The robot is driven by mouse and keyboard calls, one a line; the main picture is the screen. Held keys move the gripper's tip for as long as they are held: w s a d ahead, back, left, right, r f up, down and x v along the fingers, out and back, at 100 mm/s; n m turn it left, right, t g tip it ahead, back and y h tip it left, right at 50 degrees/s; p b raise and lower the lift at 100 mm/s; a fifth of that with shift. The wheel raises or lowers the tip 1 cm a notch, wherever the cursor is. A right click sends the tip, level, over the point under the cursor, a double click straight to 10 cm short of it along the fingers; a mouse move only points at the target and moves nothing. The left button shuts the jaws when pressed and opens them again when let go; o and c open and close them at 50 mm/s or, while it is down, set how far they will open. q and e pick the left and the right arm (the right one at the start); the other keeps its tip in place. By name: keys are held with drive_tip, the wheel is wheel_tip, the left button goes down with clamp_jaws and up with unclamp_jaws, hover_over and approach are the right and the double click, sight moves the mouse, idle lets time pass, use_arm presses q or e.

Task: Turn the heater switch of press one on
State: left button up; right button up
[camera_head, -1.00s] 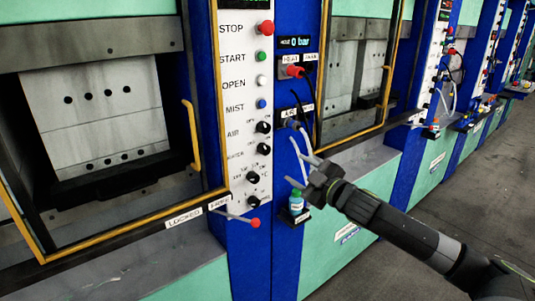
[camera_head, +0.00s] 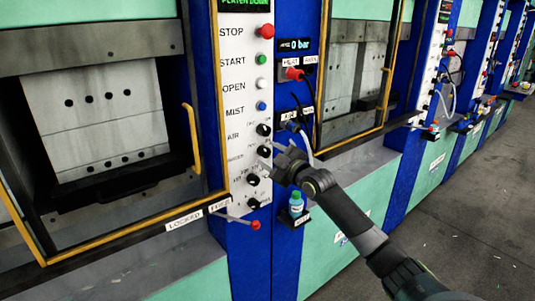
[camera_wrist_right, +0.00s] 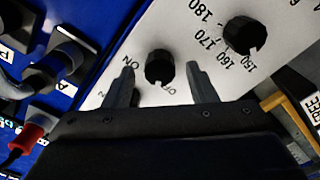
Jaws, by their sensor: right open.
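The heater switch (camera_head: 264,152) of the near press is a small black knob on the white panel, below the AIR knob, partly behind my gripper. In the right wrist view it is the black knob (camera_wrist_right: 159,68) beside the ON and OFF lettering. My right gripper (camera_head: 270,160) is open at the panel. In the right wrist view its two fingertips (camera_wrist_right: 160,75) stand on either side of the knob, with a gap on both sides. I cannot tell which way the knob points. My left gripper is not in view.
The AIR knob (camera_head: 263,129) is just above. A temperature dial (camera_wrist_right: 244,35) lies beside the heater switch. Red STOP (camera_head: 265,31), green START (camera_head: 264,60) and other buttons are higher. A red-tipped lever (camera_head: 255,225) and a small bottle (camera_head: 296,205) are below. Hoses hang to the right.

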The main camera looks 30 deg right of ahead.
drive_tip(key=shift+w, duration=0.75)
drive_tip(key=c, duration=1)
drive_tip(key=m+p, duration=0.1)
drive_tip(key=m, duration=0.4)
drive_tip(key=shift+m+p, duration=0.3)
drive_tip(key=shift+p, duration=0.05)
drive_tip(key=m+p, duration=0.1)
drive_tip(key=m, duration=0.2)
drive_tip(key=shift+m+p, duration=0.6)
drive_tip(key=shift+m, duration=1.2)
